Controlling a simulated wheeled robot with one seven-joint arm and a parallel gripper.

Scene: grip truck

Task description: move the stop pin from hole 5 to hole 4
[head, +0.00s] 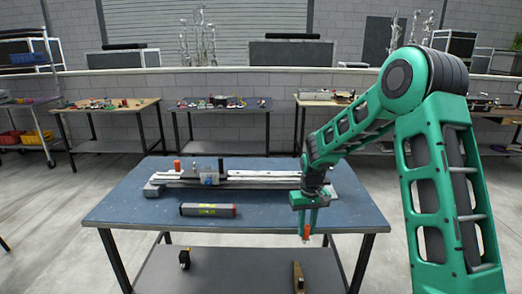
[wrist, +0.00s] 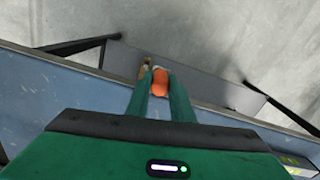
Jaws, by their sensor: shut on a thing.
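My gripper (head: 306,230) is shut on an orange piece (head: 306,233), which looks like the stop pin. The gripper points down near the table's front edge, at the right of the table. The orange piece also shows between the fingers in the wrist view (wrist: 160,77), with a pale part at its far end. The long pale rail (head: 255,180) lies along the back of the table, apart from the gripper. An orange-red knob (head: 177,166) stands at its left end. The arm covers part of the rail's right end. The numbered holes cannot be made out.
A dark bar with a yellow label (head: 208,210) lies on the blue table (head: 130,208) in front of the rail. The lower shelf (head: 235,268) holds a black item (head: 185,258) and a brown item (head: 298,277). The tabletop between bar and gripper is clear.

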